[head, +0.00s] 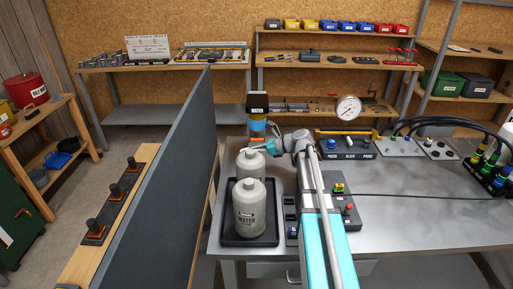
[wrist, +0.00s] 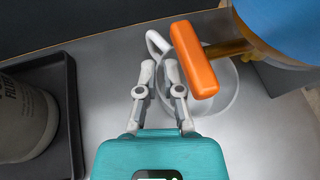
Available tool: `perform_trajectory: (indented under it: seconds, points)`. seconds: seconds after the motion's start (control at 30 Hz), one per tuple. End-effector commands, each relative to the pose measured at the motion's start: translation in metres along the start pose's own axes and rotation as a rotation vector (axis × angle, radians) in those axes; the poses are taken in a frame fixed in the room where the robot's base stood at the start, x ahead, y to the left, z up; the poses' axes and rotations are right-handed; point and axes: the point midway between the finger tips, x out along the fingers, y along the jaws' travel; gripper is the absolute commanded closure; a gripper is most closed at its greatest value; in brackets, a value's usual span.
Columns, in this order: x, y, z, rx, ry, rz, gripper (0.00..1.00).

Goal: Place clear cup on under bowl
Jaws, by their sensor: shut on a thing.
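The clear cup (wrist: 228,98) is translucent with a pale handle (wrist: 155,41). In the wrist view it lies beyond my gripper (wrist: 159,66), partly hidden by an orange lever (wrist: 194,61) and the blue bowl (wrist: 285,27). My gripper is shut on the cup's handle. In the head view the blue bowl (head: 257,127) hangs below a black, labelled housing (head: 257,103) at the back of the bench. My gripper (head: 258,146) is just in front of and below the bowl. The cup is too small there to make out clearly. The gap between cup and bowl cannot be judged.
Two pale bottles (head: 249,213) stand in a black tray (head: 228,236) left of my arm; part of them shows in the wrist view (wrist: 20,118). A dark upright panel (head: 175,165) borders the left. A control box (head: 340,207) and gauge (head: 348,108) are right. Bare bench (head: 415,215) lies right.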

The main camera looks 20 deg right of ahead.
Motion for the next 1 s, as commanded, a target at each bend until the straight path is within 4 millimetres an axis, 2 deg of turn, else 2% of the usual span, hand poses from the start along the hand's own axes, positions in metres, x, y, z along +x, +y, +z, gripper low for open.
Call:
perform_trajectory:
  seconds: [0.17,0.47,0.6,1.0]
  points:
    - [0.001,-0.005,0.0,0.0,0.0,0.0,1.0]
    - [0.011,-0.044,0.003,0.0,0.0,0.0,1.0]
    - [0.014,-0.037,-0.009,0.0,0.0,0.0,1.0]
    - [0.014,-0.037,-0.009,0.0,0.0,0.0,1.0]
